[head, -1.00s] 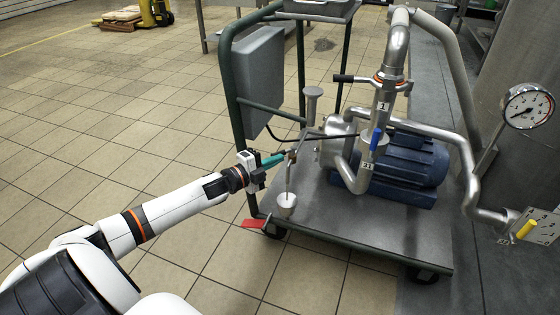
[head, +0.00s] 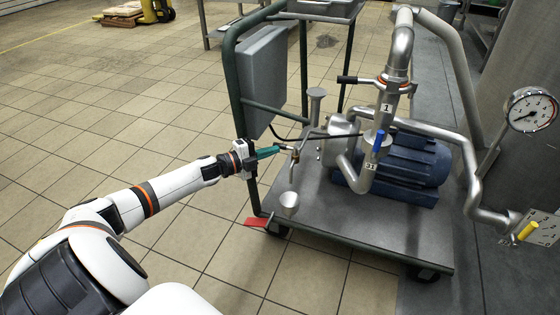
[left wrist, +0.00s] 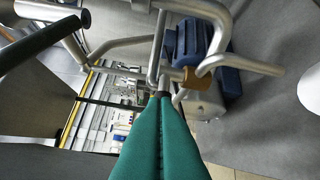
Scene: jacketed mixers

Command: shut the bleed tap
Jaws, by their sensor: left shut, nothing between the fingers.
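The small brass tap (head: 294,152), which I take for the bleed tap, sits at the left end of the pump pipework, above a small pale cup (head: 289,202). A thin spout points down from it towards the cup. My left gripper (head: 279,149) is shut with nothing in its teal fingers. Its tips are just left of the tap; whether they touch it I cannot tell. In the left wrist view the closed fingers (left wrist: 158,97) point at the pipework, with a brass-coloured block (left wrist: 197,77) just beyond and right of the tips. The tap's handle position is unclear. My right gripper is not in view.
The trolley (head: 340,225) has a green frame post (head: 240,125) close behind my left gripper. A blue motor (head: 410,170), a blue-handled valve (head: 379,142), a black-handled valve (head: 350,79) and a gauge (head: 530,110) stand to the right.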

